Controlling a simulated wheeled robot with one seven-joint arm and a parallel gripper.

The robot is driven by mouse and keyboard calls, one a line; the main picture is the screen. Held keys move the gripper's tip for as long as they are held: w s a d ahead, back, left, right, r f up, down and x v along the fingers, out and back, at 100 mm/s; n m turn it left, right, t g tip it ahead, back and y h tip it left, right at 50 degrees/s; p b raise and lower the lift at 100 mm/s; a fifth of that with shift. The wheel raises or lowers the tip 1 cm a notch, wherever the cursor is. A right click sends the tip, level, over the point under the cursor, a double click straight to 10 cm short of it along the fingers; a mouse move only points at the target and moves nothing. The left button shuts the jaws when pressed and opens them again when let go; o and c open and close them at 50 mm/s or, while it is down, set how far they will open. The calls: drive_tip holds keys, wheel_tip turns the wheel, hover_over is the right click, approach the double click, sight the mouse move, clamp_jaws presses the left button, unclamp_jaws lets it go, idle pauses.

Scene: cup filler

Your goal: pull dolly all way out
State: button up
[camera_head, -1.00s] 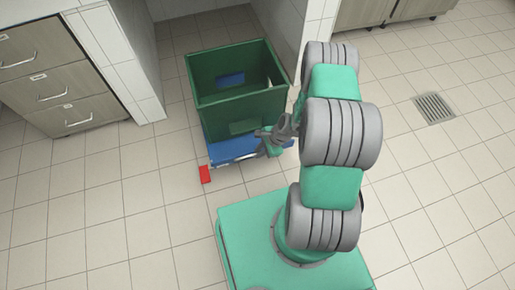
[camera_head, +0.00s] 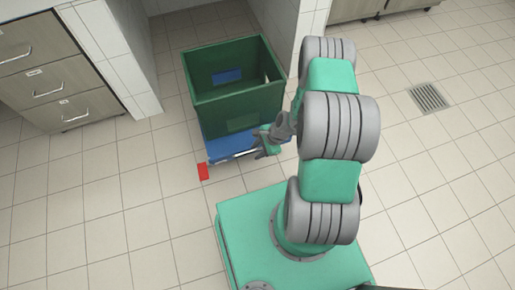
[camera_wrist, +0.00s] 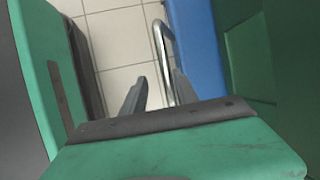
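The blue dolly (camera_head: 226,146) carries a tall, open green crate (camera_head: 235,106) and stands at the mouth of a recess between two walls, its front edge out on the floor. A red part (camera_head: 202,171) is at its near left corner. In the wrist view the dolly's blue side (camera_wrist: 202,55) has a silver bar handle (camera_wrist: 164,45) beside it. My gripper (camera_head: 259,144) is at the dolly's front edge. In the wrist view my gripper (camera_wrist: 160,90) has its two dark fingers apart, with the bar between them, nearer the right finger. Whether they touch it is unclear.
A drawer cabinet (camera_head: 50,85) and a white tiled wall (camera_head: 118,60) flank the recess on the left. Another wall (camera_head: 302,35) is on the right, partly behind my arm. A floor drain (camera_head: 428,97) lies at right. Tiled floor is clear at left and right.

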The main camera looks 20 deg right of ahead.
drive_tip(key=p+v, duration=0.2)
drive_tip(key=v, duration=0.6)
drive_tip(key=shift+p, duration=0.4)
drive_tip(key=shift+w, duration=0.15)
